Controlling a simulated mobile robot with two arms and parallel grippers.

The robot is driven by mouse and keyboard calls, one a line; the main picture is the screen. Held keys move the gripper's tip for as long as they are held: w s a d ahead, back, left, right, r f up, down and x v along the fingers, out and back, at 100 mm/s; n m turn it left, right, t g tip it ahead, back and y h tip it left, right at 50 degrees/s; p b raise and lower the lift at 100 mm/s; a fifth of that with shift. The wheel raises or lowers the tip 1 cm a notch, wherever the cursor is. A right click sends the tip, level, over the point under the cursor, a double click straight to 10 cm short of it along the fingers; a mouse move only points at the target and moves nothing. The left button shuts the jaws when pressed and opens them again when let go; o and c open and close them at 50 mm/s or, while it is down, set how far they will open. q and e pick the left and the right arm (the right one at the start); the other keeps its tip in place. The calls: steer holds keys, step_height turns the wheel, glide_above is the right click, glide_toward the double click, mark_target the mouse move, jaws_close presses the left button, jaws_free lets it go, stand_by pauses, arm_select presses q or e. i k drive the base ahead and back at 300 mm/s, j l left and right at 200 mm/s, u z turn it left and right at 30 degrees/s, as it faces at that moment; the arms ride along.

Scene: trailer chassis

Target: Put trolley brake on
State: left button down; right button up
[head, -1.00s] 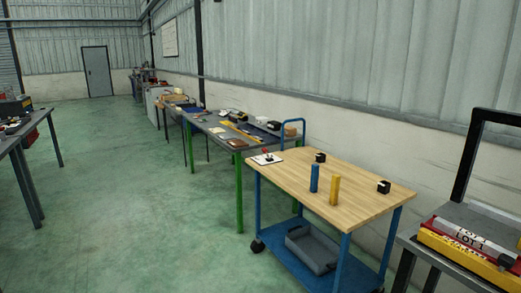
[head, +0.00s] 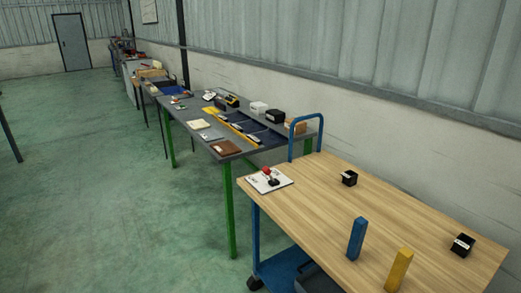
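The trolley (head: 315,215) has a wooden top, blue legs, a blue push handle (head: 305,118) at its far end and a dark caster (head: 254,283) below. I cannot tell the lever's position at this size. A blue block (head: 356,238) and a yellow block (head: 398,270) stand upright on the top. Neither of my grippers shows in the head view.
Two small black boxes, one near the back edge (head: 349,178) and one at the right (head: 462,245), sit on the trolley. A grey workbench with green legs (head: 226,200) stands just beyond it, covered with tools. The green floor at the left is open.

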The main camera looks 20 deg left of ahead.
mark_target(266, 170)
steer(key=i+j, duration=0.4)
steer(key=i, duration=0.2)
steer(key=i+j+z, duration=0.1)
steer(key=i+j, duration=0.3)
steer(key=i, duration=0.25)
